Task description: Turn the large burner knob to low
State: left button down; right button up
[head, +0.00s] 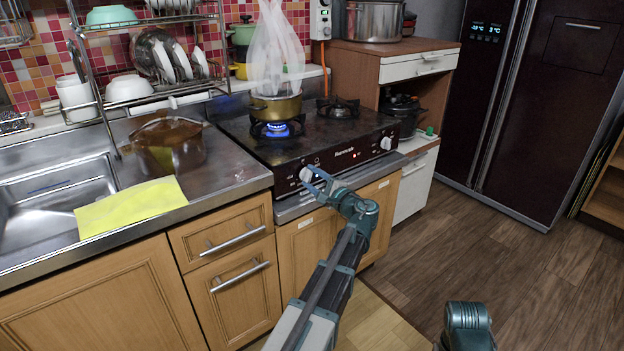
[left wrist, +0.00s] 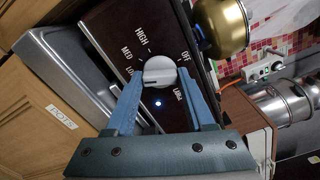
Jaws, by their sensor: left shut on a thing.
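The large burner knob (head: 305,174) is a white round knob at the left end of the stove's dark front panel. In the left wrist view the knob (left wrist: 158,70) has HIGH, MED, LOW and OFF printed around it. My left gripper (head: 316,178) is shut on the knob, with its blue fingers on either side of it in the wrist view (left wrist: 158,85). Which mark the knob points to is hard to tell. A blue flame (head: 278,130) burns under the brass pot (head: 276,106), and pale steam rises from it. My right gripper is out of view.
A second white knob (head: 386,143) sits at the right of the panel. A yellow cloth (head: 130,207) lies on the counter near the sink (head: 50,200). A brown translucent pot (head: 168,145) stands left of the stove. Open floor lies to the right.

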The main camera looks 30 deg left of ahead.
pick_arm(q)
jog(key=shift+n, duration=0.3)
jog(key=shift+c, duration=1.4)
grip_release()
jog(key=v, duration=1.4)
